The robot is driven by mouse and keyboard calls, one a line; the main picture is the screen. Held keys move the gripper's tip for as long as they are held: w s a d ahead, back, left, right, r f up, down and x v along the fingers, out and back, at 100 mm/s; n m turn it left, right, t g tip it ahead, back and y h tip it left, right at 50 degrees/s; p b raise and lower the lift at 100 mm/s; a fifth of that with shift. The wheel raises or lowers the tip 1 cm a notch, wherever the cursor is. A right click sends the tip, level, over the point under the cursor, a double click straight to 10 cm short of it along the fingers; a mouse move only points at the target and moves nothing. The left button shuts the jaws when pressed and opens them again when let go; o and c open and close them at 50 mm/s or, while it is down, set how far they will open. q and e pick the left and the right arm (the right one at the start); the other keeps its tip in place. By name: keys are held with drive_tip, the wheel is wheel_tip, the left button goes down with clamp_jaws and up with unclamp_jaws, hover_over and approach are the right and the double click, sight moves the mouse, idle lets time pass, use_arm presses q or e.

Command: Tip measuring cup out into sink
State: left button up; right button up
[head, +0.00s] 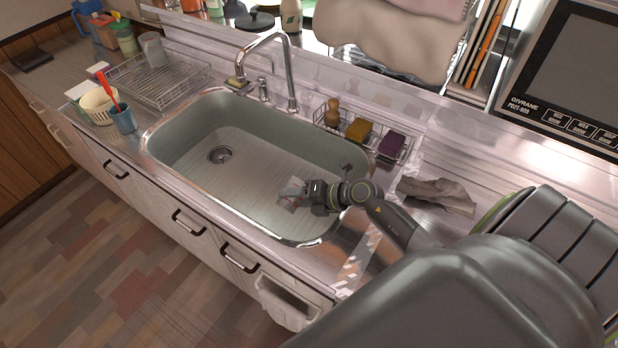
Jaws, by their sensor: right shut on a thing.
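The sink (270,155) is a wide steel basin in the middle of the head view, with a round drain (220,154) toward its left side. My right gripper (303,194) is over the right front part of the sink, near its front rim. It is shut on a small clear measuring cup (290,193) with reddish markings. The cup looks tilted, but its exact angle and what it holds are too small to tell. My left gripper is not in view.
A faucet (290,80) rises behind the sink. A wire caddy (372,135) with a brush and sponges stands at its back right. A drying rack (160,80), a basket (99,105) and a blue cup (123,119) stand left. A grey cloth (438,194) lies right.

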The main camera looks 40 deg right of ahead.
sight(302, 182)
drive_tip(key=shift+d+r+m+y+b, duration=0.1)
drive_tip(key=shift+r+m+y+b, duration=0.3)
drive_tip(key=shift+b, duration=0.25)
idle(0.3)
drive_tip(key=shift+w+d+r+m+y, duration=0.25)
drive_tip(key=shift+d+r+m+y, duration=0.15)
drive_tip(key=shift+d+m+y, duration=0.25)
idle(0.7)
drive_tip(key=shift+w+d+r+m+y+b, duration=0.1)
drive_tip(key=shift+d+r+m+y+b, duration=0.2)
drive_tip(key=shift+m+y, duration=0.2)
drive_tip(key=shift+w+d+r+m+y+b, duration=0.1)
drive_tip(key=shift+d+r+m+y, duration=0.1)
drive_tip(key=shift+r+m+y, duration=0.25)
idle(1.7)
drive_tip(key=shift+w+d+r+m+t+y+b, duration=0.25)
drive_tip(key=shift+m+y, duration=0.2)
drive_tip(key=shift+m, duration=0.25)
drive_tip(key=shift+d+r+m+t+y+b, duration=0.15)
drive_tip(key=shift+d+m+y+b, duration=0.2)
drive_tip(key=shift+m, duration=0.35)
idle(1.4)
drive_tip(key=shift+r, duration=0.15)
